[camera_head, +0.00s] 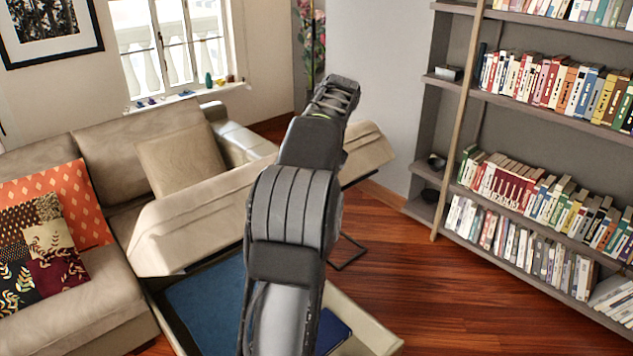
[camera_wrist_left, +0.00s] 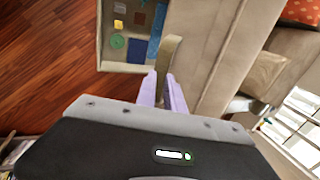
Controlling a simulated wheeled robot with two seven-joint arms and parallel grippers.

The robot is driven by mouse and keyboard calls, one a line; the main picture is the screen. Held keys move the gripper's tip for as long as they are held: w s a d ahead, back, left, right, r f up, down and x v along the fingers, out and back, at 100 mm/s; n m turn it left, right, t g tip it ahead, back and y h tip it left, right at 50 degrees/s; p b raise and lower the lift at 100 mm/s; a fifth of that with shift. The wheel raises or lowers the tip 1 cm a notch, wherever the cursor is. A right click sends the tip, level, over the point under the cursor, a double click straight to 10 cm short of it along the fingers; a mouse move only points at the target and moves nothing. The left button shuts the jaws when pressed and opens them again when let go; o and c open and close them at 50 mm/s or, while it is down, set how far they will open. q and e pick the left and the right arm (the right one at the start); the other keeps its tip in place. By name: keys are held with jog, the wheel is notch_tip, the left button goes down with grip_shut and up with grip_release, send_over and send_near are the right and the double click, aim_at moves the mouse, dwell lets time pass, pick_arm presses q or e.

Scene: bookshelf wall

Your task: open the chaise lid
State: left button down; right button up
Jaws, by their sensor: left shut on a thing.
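The chaise lid (camera_head: 185,228) is a beige cushioned panel, raised and tilted above the chaise's storage box (camera_head: 368,325). The box stands open below it, with a blue thing (camera_head: 208,298) inside. My left arm crosses the middle of the head view and hides part of the lid and its own fingers. In the left wrist view, my left gripper (camera_wrist_left: 162,78) is shut on a tan strap (camera_wrist_left: 171,52) at the edge of the lid (camera_wrist_left: 212,45). The box (camera_wrist_left: 125,68) shows beside the lid there, with several small items in it. My right gripper is out of view.
The sofa (camera_head: 95,305) with patterned pillows (camera_head: 60,205) and a beige cushion (camera_head: 180,160) is at the left. A bookshelf (camera_head: 520,100) with a leaning ladder pole (camera_head: 458,130) stands at the right. The wooden floor (camera_head: 430,290) between is clear.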

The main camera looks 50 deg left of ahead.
pick_arm(q)
jog(key=shift+s+a+f, duration=0.25)
jog(key=shift+s+a, duration=0.05)
jog(key=shift+a, duration=0.1)
jog(key=c, duration=1.8)
grip_release()
jog(key=shift+a, duration=0.1)
jog(key=shift+o, duration=1.4)
jog(key=shift+w+a+f, duration=0.15)
jog(key=shift+a+f, duration=0.2)
jog(key=shift+a, duration=0.2)
jog(key=shift+o, duration=0.6)
jog(key=shift+d+r, duration=0.2)
jog(key=shift+d, duration=0.15)
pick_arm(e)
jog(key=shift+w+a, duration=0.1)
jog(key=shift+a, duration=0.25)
pick_arm(q)
jog(key=shift+w+d, duration=0.1)
jog(key=shift+w, duration=0.05)
jog(key=shift+r, duration=0.1)
